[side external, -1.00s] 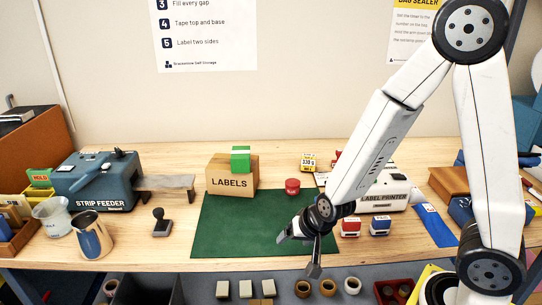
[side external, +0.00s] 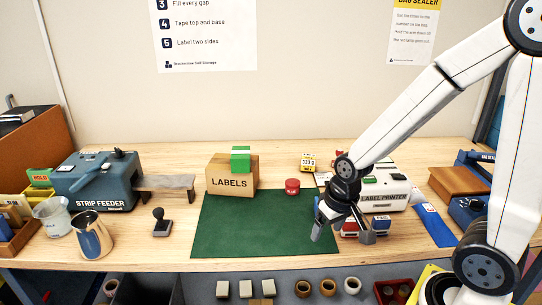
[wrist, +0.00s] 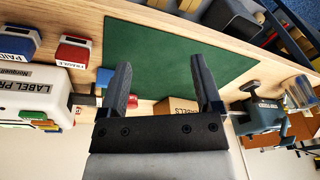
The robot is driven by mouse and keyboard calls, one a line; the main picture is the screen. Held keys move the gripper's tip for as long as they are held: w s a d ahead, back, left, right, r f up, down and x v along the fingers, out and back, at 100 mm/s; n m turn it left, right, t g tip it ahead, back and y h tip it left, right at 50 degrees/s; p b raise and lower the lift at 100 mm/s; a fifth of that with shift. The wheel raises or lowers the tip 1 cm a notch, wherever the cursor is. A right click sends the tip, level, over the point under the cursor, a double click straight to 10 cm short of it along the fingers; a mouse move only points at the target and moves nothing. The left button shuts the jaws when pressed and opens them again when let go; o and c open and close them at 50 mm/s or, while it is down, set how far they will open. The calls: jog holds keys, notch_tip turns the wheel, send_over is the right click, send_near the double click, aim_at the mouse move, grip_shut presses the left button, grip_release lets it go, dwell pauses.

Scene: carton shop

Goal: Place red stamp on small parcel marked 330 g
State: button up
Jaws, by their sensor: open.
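The red stamp, marked FRAGILE, shows in the wrist view (wrist: 72,51), left of my fingers and outside the gap between them. In the side view it is mostly hidden behind my gripper (side external: 341,237). My gripper is open and empty, pointing down at the right front of the green mat; its spread fingers also show in the wrist view (wrist: 160,62). The small yellow parcel marked 330 g (side external: 308,164) sits on the bench behind the mat, left of the label printer. It is not recognisable in the wrist view.
A blue stamp (side external: 381,222) stands right of the red one. The label printer (side external: 385,200) is close behind my gripper. A red round tin (side external: 292,187) and the LABELS carton (side external: 231,180) stand at the mat's back. Most of the green mat (side external: 250,230) is clear.

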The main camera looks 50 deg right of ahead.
jog(key=d+f+m+y, duration=0.1)
jog(key=d+f+m, duration=0.1)
jog(key=d+m, duration=0.8)
jog(key=m+t+y, duration=0.1)
jog(key=m+y, duration=0.1)
jog(key=m, duration=1.3)
send_over(352, 220)
jog(key=s+d, duration=0.2)
jog(key=shift+a+f, duration=0.2)
jog(key=shift+f, duration=0.6)
jog(key=shift+w+f, duration=0.1)
jog(key=shift+w+a+f+n, duration=0.15)
jog(key=shift+w+a+f, duration=0.05)
jog(key=shift+f, duration=0.35)
jog(key=shift+w+a+f+n, duration=0.15)
jog(key=shift+f, duration=0.4)
jog(key=shift+x, duration=2.6)
jog(key=shift+w+d, duration=0.1)
jog(key=shift+w, duration=0.05)
